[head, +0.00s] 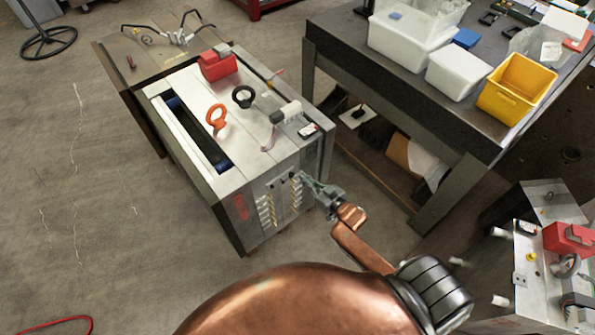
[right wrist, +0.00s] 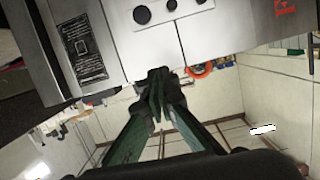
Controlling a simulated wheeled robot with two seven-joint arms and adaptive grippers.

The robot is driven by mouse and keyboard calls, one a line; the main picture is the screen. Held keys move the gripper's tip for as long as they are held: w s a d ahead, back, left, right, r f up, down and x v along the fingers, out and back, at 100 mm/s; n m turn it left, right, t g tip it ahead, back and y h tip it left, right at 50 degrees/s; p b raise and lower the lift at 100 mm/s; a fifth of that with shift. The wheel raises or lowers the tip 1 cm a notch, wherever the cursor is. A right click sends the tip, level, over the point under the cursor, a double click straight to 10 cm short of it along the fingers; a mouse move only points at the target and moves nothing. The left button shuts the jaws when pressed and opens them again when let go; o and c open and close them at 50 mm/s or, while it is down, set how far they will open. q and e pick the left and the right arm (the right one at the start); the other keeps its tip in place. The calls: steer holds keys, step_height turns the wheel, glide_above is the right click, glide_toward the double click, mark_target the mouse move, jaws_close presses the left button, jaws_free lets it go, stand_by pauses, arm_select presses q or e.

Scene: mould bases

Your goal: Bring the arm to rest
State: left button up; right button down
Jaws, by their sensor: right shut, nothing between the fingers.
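My right gripper (head: 305,179) is in the lower middle of the head view, at the end of my copper-coloured arm. Its fingers are together with nothing between them. It appears close to the front right side of a grey metal mould base (head: 262,150); I cannot tell whether it touches. My left gripper is not in view.
The mould base carries a red block (head: 218,65), an orange eyebolt (head: 216,118) and a black eyebolt (head: 243,96). A dark workbench (head: 425,85) with white bins and a yellow bin (head: 516,86) stands right. Another mould base (head: 540,265) is lower right. Left floor is mostly clear.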

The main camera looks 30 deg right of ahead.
steer(key=s+d+f+g+h, duration=0.1)
steer(key=s+f+g, duration=0.1)
steer(key=s+f, duration=0.6)
steer(key=s+d+f+g+h, duration=0.1)
steer(key=s+d+f+g, duration=0.15)
steer(key=f, duration=0.95)
steer(key=s+d+f+g+h, duration=0.1)
steer(key=s+f+g, duration=0.1)
steer(key=s+f, duration=0.65)
steer(key=s+a+f+g, duration=0.2)
steer(key=s+f, duration=0.4)
steer(key=s, duration=0.5)
steer(key=s+a+f+g, duration=0.1)
steer(key=s+f+g, duration=0.2)
steer(key=s+f, duration=0.4)
steer(key=s+a+f+g, duration=0.2)
steer(key=s+f, duration=0.4)
steer(key=s, duration=1)
steer(key=shift+s+a+f+g, duration=0.2)
steer(key=shift+a+f+g, duration=0.1)
steer(key=shift+g, duration=0.15)
